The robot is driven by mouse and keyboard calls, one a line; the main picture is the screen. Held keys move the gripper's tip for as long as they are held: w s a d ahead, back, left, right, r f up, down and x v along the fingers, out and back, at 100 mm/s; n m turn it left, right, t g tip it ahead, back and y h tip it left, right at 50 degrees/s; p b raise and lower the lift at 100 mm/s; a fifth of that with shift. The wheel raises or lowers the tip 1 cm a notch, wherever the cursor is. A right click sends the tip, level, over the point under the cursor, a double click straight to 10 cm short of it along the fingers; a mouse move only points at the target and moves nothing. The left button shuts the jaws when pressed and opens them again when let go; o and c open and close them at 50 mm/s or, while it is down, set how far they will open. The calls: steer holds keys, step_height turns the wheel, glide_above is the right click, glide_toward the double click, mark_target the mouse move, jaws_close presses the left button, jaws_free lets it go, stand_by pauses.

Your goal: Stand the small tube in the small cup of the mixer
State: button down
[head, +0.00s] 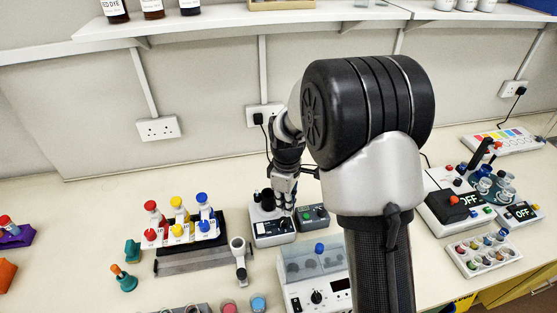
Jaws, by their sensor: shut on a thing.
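The mixer (273,229) is a small pale box with a dark grey front panel, standing near the middle of the bench. Dark round parts (266,199) stand on its top; I cannot tell which of them is the small cup. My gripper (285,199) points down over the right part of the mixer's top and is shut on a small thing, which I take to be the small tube. The fingers hide most of it, and I cannot tell whether it touches the mixer or hangs above it.
A dark control box (313,217) with a green button stands right of the mixer. A white rack (180,233) of colour-capped bottles stands left, with a small grey stand (239,258) between. A white machine with a clear lid (316,285) is in front. My arm hides bench to the right.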

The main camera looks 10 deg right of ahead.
steer(key=w+r+n+p, duration=0.1)
steer(key=w+r+n, duration=0.1)
steer(key=n, duration=0.2)
steer(key=w+r+n+p, duration=0.2)
steer(key=n, duration=0.2)
steer(key=w+r+n+p, duration=0.1)
steer(key=w+r+n, duration=0.1)
steer(key=w+n, duration=0.1)
steer(key=shift+w+n+p, duration=0.1)
steer(key=shift+n+p, duration=0.25)
steer(key=shift+n, duration=0.25)
steer(key=shift+w+f+n+b, duration=0.25)
steer(key=shift+f+n+b, duration=0.25)
steer(key=shift+f+b, duration=0.75)
steer(key=shift+w+f+n+b, duration=0.2)
steer(key=shift+f+n+b, duration=0.45)
steer(key=shift+f, duration=1.05)
steer(key=shift+f, duration=0.4)
steer(key=c, duration=1.7)
jaws_free()
steer(key=shift+r, duration=0.15)
step_height(320, 180, up, 12)
